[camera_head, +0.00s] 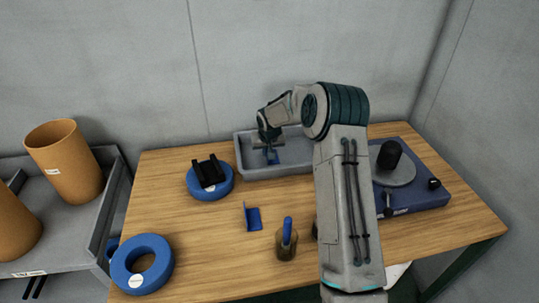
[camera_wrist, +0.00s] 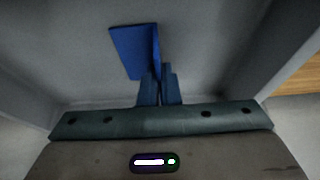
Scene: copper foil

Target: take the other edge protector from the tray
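The grey tray (camera_head: 243,157) stands at the back of the wooden table. A blue L-shaped edge protector (camera_wrist: 130,50) lies in it; in the head view a bit of blue (camera_head: 273,157) shows below my gripper (camera_head: 268,141). In the wrist view my gripper (camera_wrist: 158,70) reaches down into the tray. Its two narrow fingers are close together, one on each side of the protector's upright flange, and look shut on it. A second blue edge protector (camera_head: 253,218) rests on the open table in front of the tray.
A blue ring with a black block (camera_head: 208,172) stands left of the tray. Another blue ring (camera_head: 142,264) lies front left. A blue machine (camera_head: 415,190) is on the right, partly behind my arm.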

